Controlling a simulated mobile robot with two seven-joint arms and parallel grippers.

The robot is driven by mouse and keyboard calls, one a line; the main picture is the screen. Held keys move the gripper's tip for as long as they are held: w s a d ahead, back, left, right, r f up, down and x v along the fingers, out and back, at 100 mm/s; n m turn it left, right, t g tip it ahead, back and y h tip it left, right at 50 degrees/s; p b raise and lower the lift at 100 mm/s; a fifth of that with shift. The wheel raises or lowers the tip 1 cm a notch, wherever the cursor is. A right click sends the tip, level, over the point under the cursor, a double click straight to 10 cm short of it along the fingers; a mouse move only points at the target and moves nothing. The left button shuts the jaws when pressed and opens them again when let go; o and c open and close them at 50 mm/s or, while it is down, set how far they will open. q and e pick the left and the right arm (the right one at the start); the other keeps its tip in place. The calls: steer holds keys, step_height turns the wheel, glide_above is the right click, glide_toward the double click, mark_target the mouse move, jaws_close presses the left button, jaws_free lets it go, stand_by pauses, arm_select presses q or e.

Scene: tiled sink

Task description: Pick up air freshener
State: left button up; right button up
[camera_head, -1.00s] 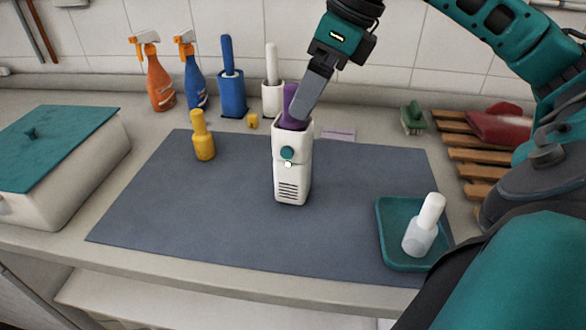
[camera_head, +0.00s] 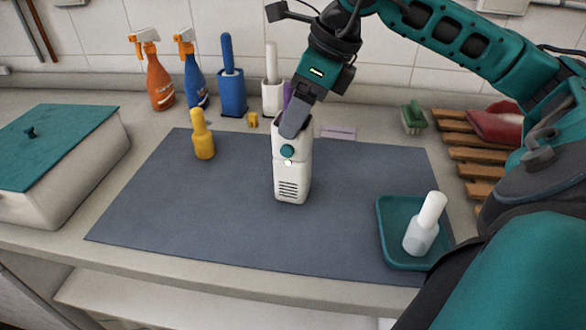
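The air freshener, a white upright dispenser (camera_head: 293,176) with a teal round button and dark slots low on its front, stands on the grey mat. My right gripper (camera_head: 293,127) reaches down from above, its fingers at the dispenser's top and covering part of it. One finger face shows, so I cannot tell whether it is open or shut, or whether it touches. A purple item (camera_head: 287,92) shows just behind the gripper and is mostly hidden. My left gripper is not in view.
The grey mat (camera_head: 200,215) is mostly clear. A yellow bottle (camera_head: 203,142) stands at its left; a teal tray (camera_head: 385,245) with a white bottle (camera_head: 421,235) is at its right. Spray bottles (camera_head: 160,80), brushes and a lidded box (camera_head: 95,155) line the back and left.

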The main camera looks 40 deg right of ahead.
jaws_close()
stand_by(0.4)
steer(key=shift+r, duration=0.1)
